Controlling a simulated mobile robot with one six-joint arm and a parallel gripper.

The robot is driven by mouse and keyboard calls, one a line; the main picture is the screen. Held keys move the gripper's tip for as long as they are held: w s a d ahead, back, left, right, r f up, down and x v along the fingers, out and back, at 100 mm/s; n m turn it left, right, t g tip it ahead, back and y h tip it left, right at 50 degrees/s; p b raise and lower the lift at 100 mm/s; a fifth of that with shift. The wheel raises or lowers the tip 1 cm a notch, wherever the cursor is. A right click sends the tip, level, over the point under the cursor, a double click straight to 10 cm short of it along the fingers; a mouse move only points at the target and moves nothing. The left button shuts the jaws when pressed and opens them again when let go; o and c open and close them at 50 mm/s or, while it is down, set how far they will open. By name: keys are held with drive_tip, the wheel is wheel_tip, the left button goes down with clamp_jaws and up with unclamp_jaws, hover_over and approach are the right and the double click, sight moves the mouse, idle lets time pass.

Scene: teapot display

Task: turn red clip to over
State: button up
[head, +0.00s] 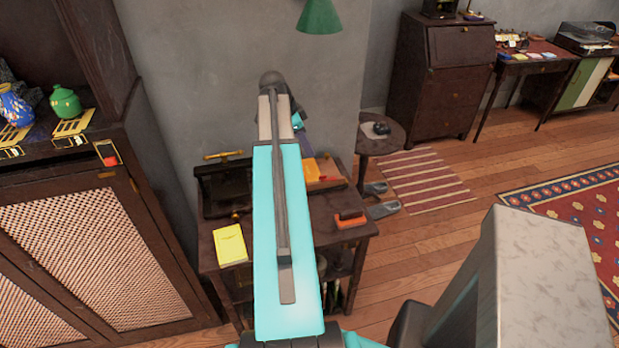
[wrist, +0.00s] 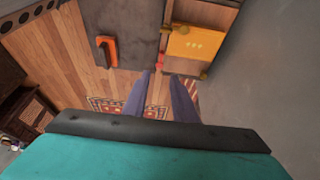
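A small red piece, which may be the red clip (wrist: 160,58), shows in the wrist view at the left edge of a yellow box (wrist: 195,43). It lies just beyond and between my fingertips; I cannot tell whether they touch it. My gripper (wrist: 160,75) has its two blue-purple fingers apart with nothing visibly held between them. In the head view the yellow box (head: 311,170) is on the bench, right of my arm, and a bit of my gripper (head: 304,143) shows behind the arm. The clip's lie is too small to tell.
The dark bench (head: 345,205) also holds an orange-handled tool (head: 350,218), a yellow book (head: 230,245) and a black vise-like device (head: 225,185). A grey wall stands close behind the bench. A red piece in a gold frame (head: 110,158) is on the cabinet at left.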

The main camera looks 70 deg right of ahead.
sight(322, 176)
drive_tip(key=shift+w+f, duration=0.25)
drive_tip(key=shift+f, duration=0.1)
drive_tip(key=shift+f, duration=0.1)
drive_tip(key=shift+p+x, duration=1.85)
drive_tip(key=shift+x, duration=4.9)
drive_tip(key=shift+s, duration=0.15)
drive_tip(key=shift+c, duration=0.4)
clamp_jaws()
